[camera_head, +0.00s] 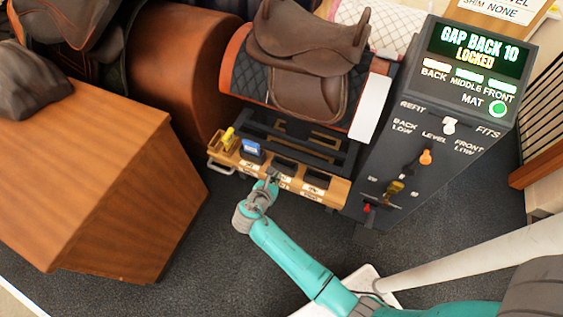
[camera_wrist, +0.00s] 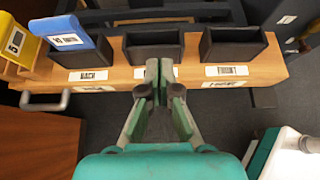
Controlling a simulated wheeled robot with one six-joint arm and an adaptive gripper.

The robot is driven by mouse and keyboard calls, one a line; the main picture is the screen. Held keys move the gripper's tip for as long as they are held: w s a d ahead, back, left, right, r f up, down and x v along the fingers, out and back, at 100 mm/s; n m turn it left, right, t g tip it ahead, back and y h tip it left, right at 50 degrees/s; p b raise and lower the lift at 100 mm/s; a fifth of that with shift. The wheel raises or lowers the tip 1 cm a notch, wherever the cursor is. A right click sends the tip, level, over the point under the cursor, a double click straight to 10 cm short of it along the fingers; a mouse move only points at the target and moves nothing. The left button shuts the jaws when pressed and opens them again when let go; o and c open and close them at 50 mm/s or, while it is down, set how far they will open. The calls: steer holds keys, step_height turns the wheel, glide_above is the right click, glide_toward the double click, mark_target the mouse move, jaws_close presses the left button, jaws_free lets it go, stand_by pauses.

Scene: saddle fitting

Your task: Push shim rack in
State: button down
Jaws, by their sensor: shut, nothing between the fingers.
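The shim rack (camera_head: 323,195) is a long wooden tray with labelled black slots under the saddle stand. It also shows in the wrist view (camera_wrist: 187,75), with a metal handle (camera_wrist: 42,104) at its left end and labels including BACK and FRONT. A yellow shim (camera_head: 228,138) and a blue shim (camera_head: 251,149) stand in its left part; two dark slots to their right look empty. My gripper (camera_head: 273,175) is shut and empty. Its fingertips (camera_wrist: 159,67) are at the middle of the rack's front face, covering part of a label; I cannot tell whether they touch.
A brown saddle (camera_head: 306,55) sits on the stand above the rack. A dark control console (camera_head: 440,130) with levers stands close to the rack's right end; its screen reads GAP BACK 10 LOCKED. A wooden cabinet (camera_head: 95,165) stands at left. Floor in front is clear.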

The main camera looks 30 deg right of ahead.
mark_target(288, 160)
steer(key=x, duration=1)
steer(key=shift+w+a+r, duration=0.1)
steer(key=shift+w, duration=0.1)
steer(key=w+d, duration=0.8)
steer(key=d, duration=0.3)
steer(key=shift+a, duration=0.15)
